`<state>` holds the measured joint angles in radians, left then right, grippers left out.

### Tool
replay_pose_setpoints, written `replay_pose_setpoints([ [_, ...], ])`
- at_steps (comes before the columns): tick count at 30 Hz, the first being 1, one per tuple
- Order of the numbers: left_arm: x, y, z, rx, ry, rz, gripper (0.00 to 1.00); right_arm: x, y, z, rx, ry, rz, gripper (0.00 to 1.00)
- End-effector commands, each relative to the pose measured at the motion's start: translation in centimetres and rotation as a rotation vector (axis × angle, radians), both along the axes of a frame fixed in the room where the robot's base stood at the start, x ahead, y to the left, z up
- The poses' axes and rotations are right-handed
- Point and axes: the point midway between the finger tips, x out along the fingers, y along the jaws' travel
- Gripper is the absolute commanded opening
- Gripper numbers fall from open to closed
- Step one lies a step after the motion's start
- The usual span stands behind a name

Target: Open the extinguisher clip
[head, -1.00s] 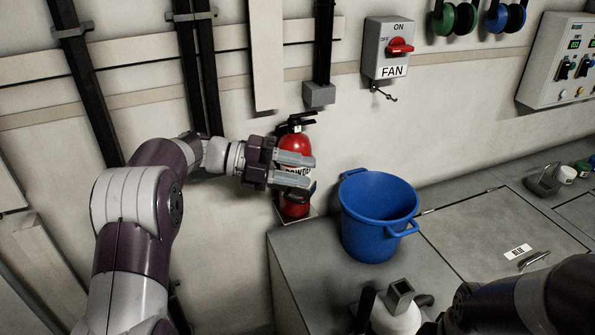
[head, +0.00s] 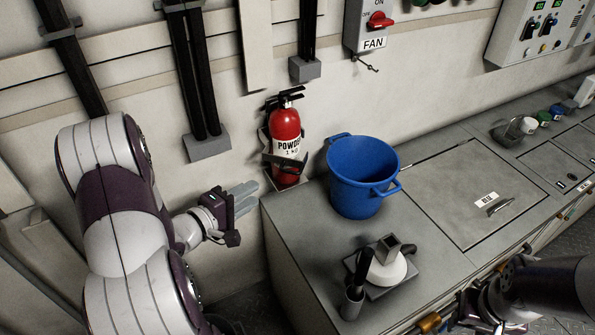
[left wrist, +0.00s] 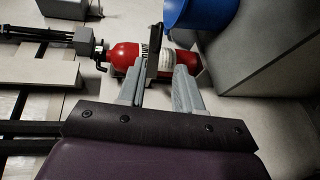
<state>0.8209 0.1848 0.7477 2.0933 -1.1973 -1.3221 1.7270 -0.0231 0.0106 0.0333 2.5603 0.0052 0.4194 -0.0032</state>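The red fire extinguisher (head: 286,125), with a white label, stands upright in a bracket against the wall. Its dark clip (head: 285,162) crosses the lower body, with a part jutting out to the front; I cannot tell whether it is latched. In the left wrist view the extinguisher (left wrist: 124,52) lies sideways beyond the fingers, and the dark clip (left wrist: 153,50) stands out across it. My left gripper (head: 248,194) is open and empty, low and left of the extinguisher, apart from it; its fingers (left wrist: 160,88) are spread. My right gripper (head: 485,308) is partly visible at lower right, its fingers unclear.
A blue bucket (head: 362,180) stands on the grey counter (head: 290,225) just right of the extinguisher. A white object with a grey top (head: 388,268) and a dark holder (head: 352,302) stand nearer the front. A FAN switch box (head: 372,25) hangs above. Wall channels (head: 195,80) run at left.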

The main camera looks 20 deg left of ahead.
Motion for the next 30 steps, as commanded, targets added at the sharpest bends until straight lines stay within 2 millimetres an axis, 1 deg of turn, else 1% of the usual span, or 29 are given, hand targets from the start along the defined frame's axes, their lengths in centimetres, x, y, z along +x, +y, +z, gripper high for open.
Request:
replay_pose_setpoints([
  [2,0.4,-0.2,-0.2,-0.041,0.016,0.004,0.35,0.0,0.0,-0.1,0.0,0.0,0.0,0.43],
  [5,1.8,-0.8,-0.5,-0.047,0.019,0.002,0.35,0.0,0.0,-0.2,0.0,0.0,0.0,0.43],
  [12,7.6,-3.1,-1.7,-0.045,0.015,0.0,0.35,0.0,0.0,-0.5,0.0,0.0,0.0,0.43],
  [15,9.4,-3.7,-2.1,-0.044,0.015,0.001,0.35,0.0,0.0,-0.5,0.0,0.0,0.0,0.43],
  [18,10.7,-4.1,-2.3,-0.042,0.015,0.002,0.35,0.0,0.0,-0.5,0.0,0.0,0.0,0.43],
  [23,11.6,-4.4,-2.5,-0.044,0.015,0.004,0.35,0.0,0.0,-0.6,0.0,0.0,0.0,0.43],
  [30,11.7,-4.4,-2.5,-0.043,0.014,0.004,0.35,0.0,0.0,-0.6,0.0,0.0,0.0,0.43],
])
